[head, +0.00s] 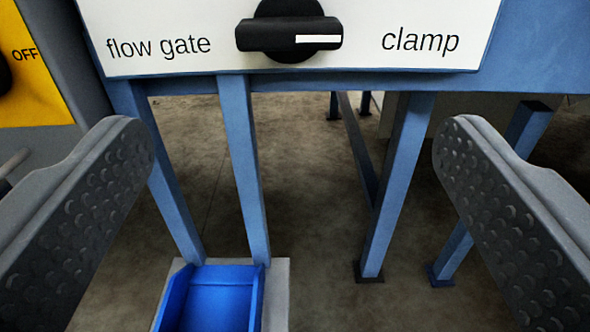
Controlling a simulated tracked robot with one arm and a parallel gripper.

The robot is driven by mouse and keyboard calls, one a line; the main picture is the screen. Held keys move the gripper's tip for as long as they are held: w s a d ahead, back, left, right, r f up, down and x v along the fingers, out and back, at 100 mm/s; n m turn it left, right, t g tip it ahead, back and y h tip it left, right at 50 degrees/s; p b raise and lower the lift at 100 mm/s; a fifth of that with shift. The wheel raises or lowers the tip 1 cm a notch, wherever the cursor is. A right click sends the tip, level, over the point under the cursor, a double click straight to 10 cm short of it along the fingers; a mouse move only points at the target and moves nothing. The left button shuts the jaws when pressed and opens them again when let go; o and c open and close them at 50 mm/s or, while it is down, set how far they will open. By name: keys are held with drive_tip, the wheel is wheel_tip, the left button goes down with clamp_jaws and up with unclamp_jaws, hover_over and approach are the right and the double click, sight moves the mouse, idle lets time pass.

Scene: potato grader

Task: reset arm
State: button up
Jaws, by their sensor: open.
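My gripper (293,165) is open, with one grey dimpled finger at the left side of the head view and one at the right. Nothing is between the fingers. Ahead and above is a black rotary knob (265,36) on a white panel (165,62) labelled "flow gate" on the left and "clamp" on the right. The knob's bar lies level, with its white mark toward "clamp". The fingertips are apart from the panel and lower in the picture than the knob. The rest of my arm is not in view.
A yellow plate (38,90) marked "OFF" with a partly cut-off black knob is at the far left. Blue frame legs (245,165) stand below the panel, with more legs (395,190) to the right. A blue bin (212,295) sits low at centre left. Bare floor (310,200) shows between.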

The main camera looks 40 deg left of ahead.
drive_tip(key=shift+s+d, duration=0.4)
drive_tip(key=shift+s, duration=0.2)
